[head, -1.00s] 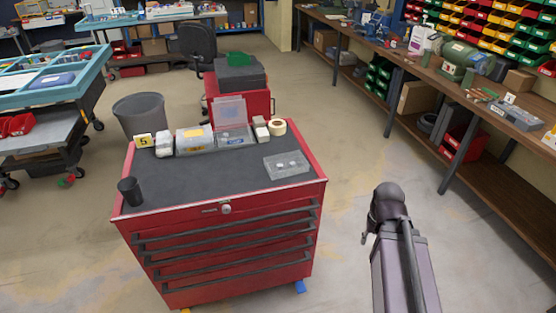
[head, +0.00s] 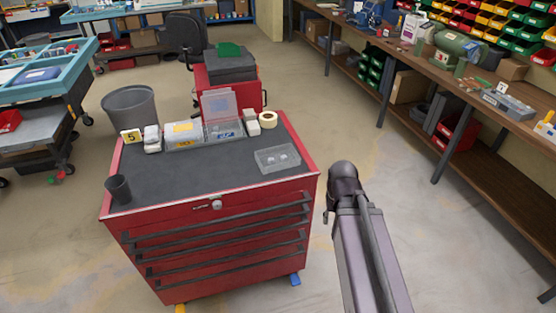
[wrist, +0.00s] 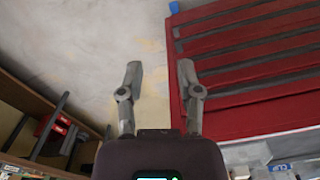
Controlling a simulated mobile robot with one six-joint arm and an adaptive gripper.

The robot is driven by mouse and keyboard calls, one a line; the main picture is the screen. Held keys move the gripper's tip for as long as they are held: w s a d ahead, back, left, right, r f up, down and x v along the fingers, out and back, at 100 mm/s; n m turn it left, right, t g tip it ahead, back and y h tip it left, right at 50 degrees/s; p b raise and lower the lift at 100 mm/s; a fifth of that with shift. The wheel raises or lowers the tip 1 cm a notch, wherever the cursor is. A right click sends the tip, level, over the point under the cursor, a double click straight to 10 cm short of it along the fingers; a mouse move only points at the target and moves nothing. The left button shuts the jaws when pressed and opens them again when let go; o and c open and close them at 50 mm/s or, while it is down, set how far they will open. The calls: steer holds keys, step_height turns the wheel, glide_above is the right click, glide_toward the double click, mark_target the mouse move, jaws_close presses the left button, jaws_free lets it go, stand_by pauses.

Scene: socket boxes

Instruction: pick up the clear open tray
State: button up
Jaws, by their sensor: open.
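The clear open tray (head: 278,159) lies on the dark top of the red tool cabinet, near its right side. It is see-through, with small light spots showing in it. My arm reaches up beside the cabinet's right side in the head view, apart from the tray; the fingers cannot be made out there. In the wrist view my gripper (wrist: 160,78) is open with nothing between its two fingers. The floor and the red drawer fronts (wrist: 255,65) show beyond it. The tray cannot be made out in the wrist view.
A grey bin (head: 131,108) stands behind left. A wooden workbench (head: 470,95) runs along the right. Floor between is clear.

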steer(key=w+a+r+n+p, duration=0.2)
steer(key=w+a+r+p, duration=0.5)
steer(key=w+a, duration=0.5)
steer(key=w+a+r+n+p, duration=0.2)
steer(key=w+a+r+p, duration=0.5)
steer(key=w+a, duration=0.4)
steer(key=shift+w+a+r+p, duration=0.4)
steer(key=shift+w+r, duration=0.05)
steer(key=shift+w, duration=0.8)
steer(key=shift+f, duration=0.1)
step_height(320, 180, down, 8)
steer(key=b, duration=0.8)
steer(key=shift+f+b, duration=0.25)
steer(key=shift+b, duration=0.1)
steer(key=shift+f, duration=0.1)
steer(key=shift+w+d+f+b, duration=0.1)
steer(key=shift+f+b, duration=1.15)
steer(key=shift+b, duration=0.05)
steer(key=shift+w+d+f+b, duration=0.1)
steer(key=shift+f+b, duration=1.15)
steer(key=shift+b, duration=0.05)
jaws_close()
